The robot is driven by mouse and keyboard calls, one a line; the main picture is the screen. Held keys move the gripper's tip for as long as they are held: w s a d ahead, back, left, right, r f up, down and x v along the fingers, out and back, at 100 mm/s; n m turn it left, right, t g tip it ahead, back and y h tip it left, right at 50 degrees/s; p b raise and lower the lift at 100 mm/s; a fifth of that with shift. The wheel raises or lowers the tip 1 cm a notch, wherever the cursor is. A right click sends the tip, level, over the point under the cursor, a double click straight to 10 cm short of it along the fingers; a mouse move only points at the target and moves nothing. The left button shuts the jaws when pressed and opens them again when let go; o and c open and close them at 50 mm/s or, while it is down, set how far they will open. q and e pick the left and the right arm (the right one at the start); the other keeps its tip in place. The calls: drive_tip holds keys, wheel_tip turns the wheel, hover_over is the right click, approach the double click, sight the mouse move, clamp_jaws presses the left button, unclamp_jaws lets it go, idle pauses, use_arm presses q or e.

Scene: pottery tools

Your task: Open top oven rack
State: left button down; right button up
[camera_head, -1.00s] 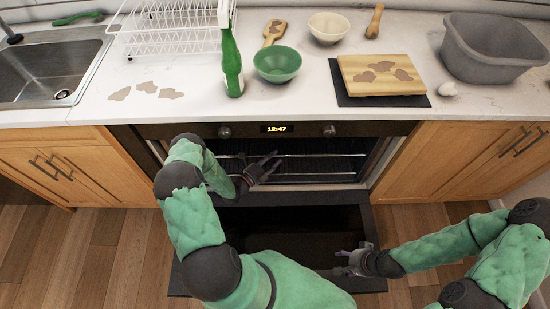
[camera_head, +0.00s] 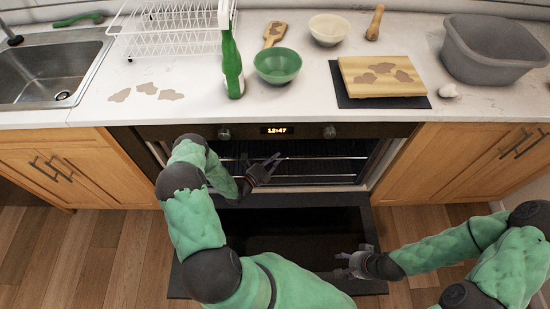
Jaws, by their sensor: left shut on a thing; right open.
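The oven (camera_head: 300,131) is under the counter, its clock lit between two knobs. Its door (camera_head: 322,283) is folded down open toward me. The top oven rack (camera_head: 325,158) shows as a thin bright bar with wires behind it in the cavity. My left gripper (camera_head: 271,162) is at the oven opening, at the front bar of the top rack, and is shut on it. The arm hides the left part of the rack. My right gripper (camera_head: 345,265) is open and empty above the lowered door, at its right side.
Wooden cabinets stand left (camera_head: 75,165) and right (camera_head: 450,160) of the oven. On the counter are a green bottle (camera_head: 231,65), a green bowl (camera_head: 277,65), a cutting board (camera_head: 382,76), a grey basin (camera_head: 495,48) and a white dish rack (camera_head: 170,30).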

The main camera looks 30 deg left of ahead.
use_arm(q)
drive_tip(key=s+d+p, duration=0.1)
drive_tip(key=s+d, duration=0.4)
drive_tip(key=s, duration=0.3)
drive_tip(key=s+d+p, duration=0.1)
drive_tip(key=s+d, duration=0.4)
drive_tip(key=s, duration=0.4)
drive_tip(key=shift+s+d+p, duration=0.15)
drive_tip(key=shift+d+p, duration=0.2)
drive_tip(key=shift+p, duration=0.05)
drive_tip(key=c, duration=1.1)
unclamp_jaws()
drive_tip(key=shift+c, duration=0.2)
drive_tip(key=shift+a, duration=0.1)
drive_tip(key=v, duration=1.2)
